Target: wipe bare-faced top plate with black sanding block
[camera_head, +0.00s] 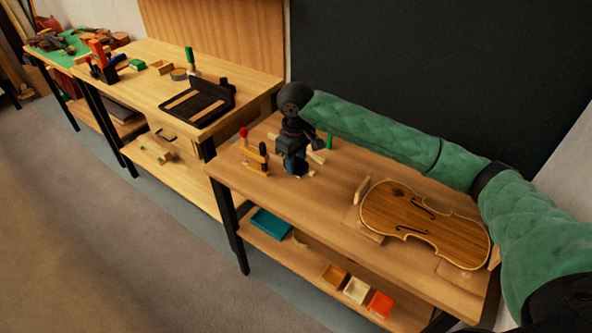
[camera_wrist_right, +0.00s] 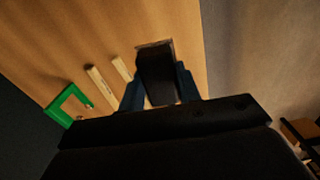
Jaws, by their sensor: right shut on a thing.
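The top plate (camera_head: 425,222), violin-shaped, brown with two dark f-holes and a pale edge, lies face up at the right of the near bench, on small wooden supports. My right gripper (camera_head: 297,172) points down at the left part of that bench, well to the left of the plate. In the right wrist view its blue fingers (camera_wrist_right: 159,98) are shut on a black block (camera_wrist_right: 157,72), which looks like the sanding block. Whether the block touches the bench I cannot tell. My left gripper is not in view.
A red-topped tool (camera_head: 243,133) and a wooden clamp-like piece (camera_head: 263,158) stand left of my gripper. A green piece (camera_wrist_right: 66,104) and two pale wooden strips (camera_wrist_right: 101,86) lie close by. My right arm reaches along the bench's back, behind the plate.

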